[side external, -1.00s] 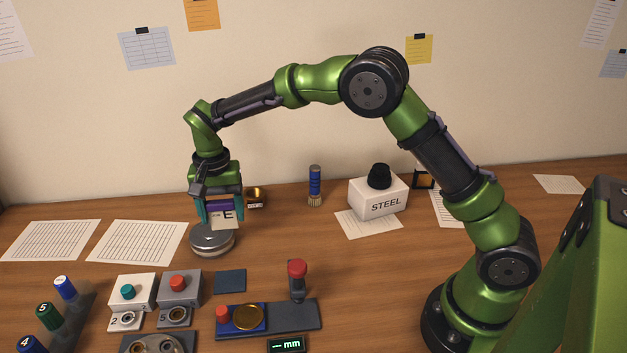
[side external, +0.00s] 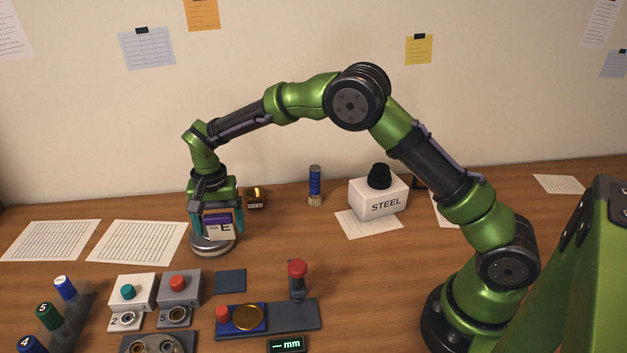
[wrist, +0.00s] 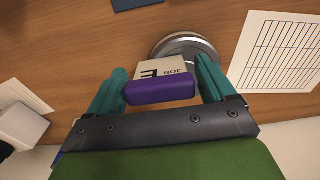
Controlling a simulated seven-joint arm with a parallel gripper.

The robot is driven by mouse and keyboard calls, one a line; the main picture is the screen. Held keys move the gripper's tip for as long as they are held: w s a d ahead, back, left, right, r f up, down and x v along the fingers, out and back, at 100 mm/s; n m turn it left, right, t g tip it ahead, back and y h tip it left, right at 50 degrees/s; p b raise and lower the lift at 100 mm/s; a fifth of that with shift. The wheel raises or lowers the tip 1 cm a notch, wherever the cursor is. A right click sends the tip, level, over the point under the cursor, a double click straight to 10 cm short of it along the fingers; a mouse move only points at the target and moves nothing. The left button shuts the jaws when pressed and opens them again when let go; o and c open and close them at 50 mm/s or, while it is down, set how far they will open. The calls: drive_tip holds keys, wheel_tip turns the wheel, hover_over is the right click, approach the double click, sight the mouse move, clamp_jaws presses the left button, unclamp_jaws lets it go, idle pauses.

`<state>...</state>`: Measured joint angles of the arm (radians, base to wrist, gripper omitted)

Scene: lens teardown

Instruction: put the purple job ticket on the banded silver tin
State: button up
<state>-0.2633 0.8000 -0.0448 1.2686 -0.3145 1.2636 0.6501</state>
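The purple job ticket (side external: 217,220), a purple block with a cream card marked "E", stands upright on or just over the banded silver tin (side external: 211,247). The tin is a low round tin whose top is partly hidden by the ticket and fingers. In the wrist view, the ticket (wrist: 160,91) lies between the teal fingers, with the tin (wrist: 186,43) beyond it. My gripper (side external: 216,228) is open around the ticket, with narrow gaps on both sides. Contact between ticket and tin is hard to see.
A brass part (side external: 257,197) stands behind the tin to the right. A dark blue pad (side external: 230,281) and the white (side external: 132,291) and grey (side external: 180,288) button boxes lie in front. A printed sheet (side external: 137,243) lies to the left.

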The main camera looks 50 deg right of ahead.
sight(218, 214)
drive_tip(key=shift+o, duration=0.6)
wheel_tip(218, 214, up, 12)
drive_tip(key=shift+f, duration=0.1)
drive_tip(key=s+d+r+n+t+y, duration=0.1)
drive_tip(key=s+d+r+t, duration=0.15)
drive_tip(key=s+r, duration=0.35)
drive_tip(key=s+d+r+n+t+y, duration=0.1)
drive_tip(key=s+d+r+n, duration=0.1)
drive_tip(key=s+d+r, duration=0.45)
drive_tip(key=s+f+n+t, duration=0.1)
drive_tip(key=s+f+t, duration=0.1)
drive_tip(key=s, duration=0.5)
drive_tip(key=s+f+n+t, duration=0.1)
drive_tip(key=s+f, duration=0.2)
drive_tip(key=s, duration=0.5)
drive_tip(key=shift+f+t, duration=0.35)
drive_tip(key=shift+f, duration=0.05)
